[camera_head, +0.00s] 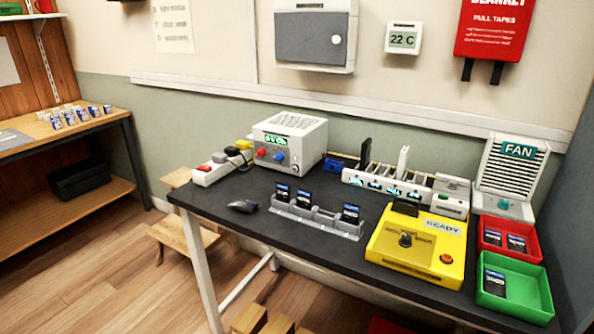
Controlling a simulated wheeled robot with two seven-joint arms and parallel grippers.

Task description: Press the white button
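A round white knob or button (337,39) sits on the grey door of the wall cabinet. The yellow station (418,244) on the table shows a display reading READY, a black knob (405,240) and an orange-red button (446,259). Neither of my grippers is in view.
A wooden stool (180,238) stands at the left. The table's front-left is mostly clear.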

